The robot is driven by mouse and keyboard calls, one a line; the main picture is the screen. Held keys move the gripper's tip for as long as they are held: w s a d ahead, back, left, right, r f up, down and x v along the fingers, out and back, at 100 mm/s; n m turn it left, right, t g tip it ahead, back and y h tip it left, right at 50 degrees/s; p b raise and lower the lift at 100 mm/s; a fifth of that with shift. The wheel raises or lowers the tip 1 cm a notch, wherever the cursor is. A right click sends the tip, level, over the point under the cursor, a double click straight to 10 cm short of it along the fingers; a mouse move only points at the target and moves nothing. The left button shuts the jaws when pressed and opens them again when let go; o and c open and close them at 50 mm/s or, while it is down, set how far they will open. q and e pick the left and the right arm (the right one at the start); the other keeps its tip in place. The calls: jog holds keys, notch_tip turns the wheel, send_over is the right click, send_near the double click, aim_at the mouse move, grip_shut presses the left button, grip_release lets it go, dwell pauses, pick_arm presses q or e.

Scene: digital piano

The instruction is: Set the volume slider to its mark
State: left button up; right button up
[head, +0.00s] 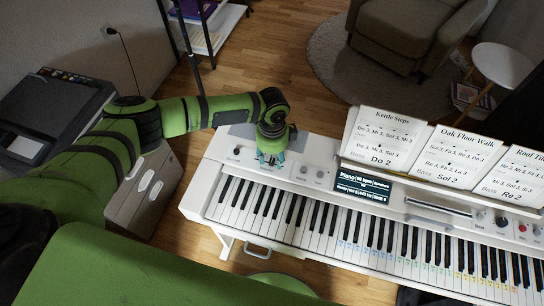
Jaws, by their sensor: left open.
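The white digital piano (215,155) runs from the centre to the right edge, its keys facing me. My left gripper (269,159) is open, pointing down over the left part of the control panel. Its fingertips are at or just above the panel; I cannot tell whether they touch it. The volume slider and its mark cannot be made out; my gripper hides part of the panel there. My right gripper is not in view.
A lit display (366,190) is right of my gripper. Song sheets (383,140) stand behind the panel. A small black knob (237,151) is left of my gripper. A printer (45,115) stands at the far left. A grey armchair (405,35) is behind the piano.

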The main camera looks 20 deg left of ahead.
aim_at(272, 160)
pick_arm(q)
notch_tip(272, 160, up, 11)
dwell(0.3)
dwell(0.5)
